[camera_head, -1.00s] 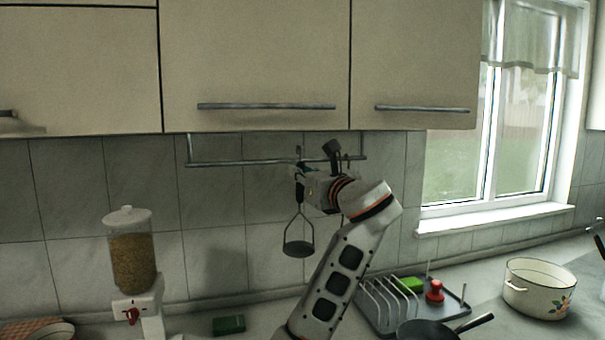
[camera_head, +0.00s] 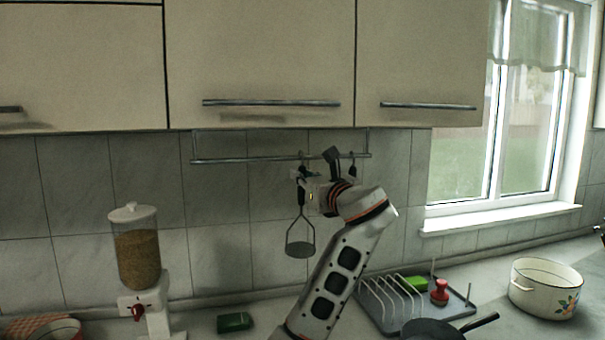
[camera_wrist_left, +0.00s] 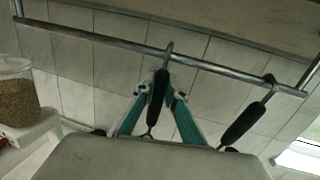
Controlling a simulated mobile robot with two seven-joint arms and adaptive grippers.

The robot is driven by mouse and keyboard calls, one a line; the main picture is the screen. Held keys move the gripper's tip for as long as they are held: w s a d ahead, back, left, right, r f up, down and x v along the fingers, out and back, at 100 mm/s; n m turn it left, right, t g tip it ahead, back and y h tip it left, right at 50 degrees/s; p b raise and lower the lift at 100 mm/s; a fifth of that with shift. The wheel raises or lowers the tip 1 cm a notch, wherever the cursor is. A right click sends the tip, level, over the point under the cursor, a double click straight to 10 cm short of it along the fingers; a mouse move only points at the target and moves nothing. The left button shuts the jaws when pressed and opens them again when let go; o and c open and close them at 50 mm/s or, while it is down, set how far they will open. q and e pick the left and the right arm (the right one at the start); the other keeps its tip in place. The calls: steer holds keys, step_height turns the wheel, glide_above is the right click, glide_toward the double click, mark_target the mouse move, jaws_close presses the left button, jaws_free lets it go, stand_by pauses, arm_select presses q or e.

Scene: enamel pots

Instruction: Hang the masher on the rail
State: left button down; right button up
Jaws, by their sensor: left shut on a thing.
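The masher (camera_head: 300,249) hangs upright in my left gripper (camera_head: 304,181), its round mashing plate at the bottom and its dark handle at the top. In the left wrist view the masher's black handle (camera_wrist_left: 157,97) is between the teal fingers of my left gripper (camera_wrist_left: 158,104), which is shut on it. The rail (camera_head: 240,159) runs under the wall cabinets. In the left wrist view the handle's top hook overlaps the rail (camera_wrist_left: 110,40); I cannot tell whether it bears on it. My right gripper is out of view.
Another black-handled utensil (camera_wrist_left: 243,122) hangs on the rail to the right. The cabinets (camera_head: 260,60) are close above the rail. Below are a cereal dispenser (camera_head: 137,258), a green sponge (camera_head: 234,322), a dish rack (camera_head: 385,305), a dark pan (camera_head: 432,329) and a white pot (camera_head: 545,287).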

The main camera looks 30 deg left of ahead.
arm_select(q)
steer(key=shift+d, duration=0.1)
steer(key=c, duration=2)
jaws_free()
steer(key=shift+s+d+f, duration=0.1)
steer(key=v, duration=1.1)
steer(key=shift+s+d, duration=0.2)
steer(key=shift+d, duration=0.1)
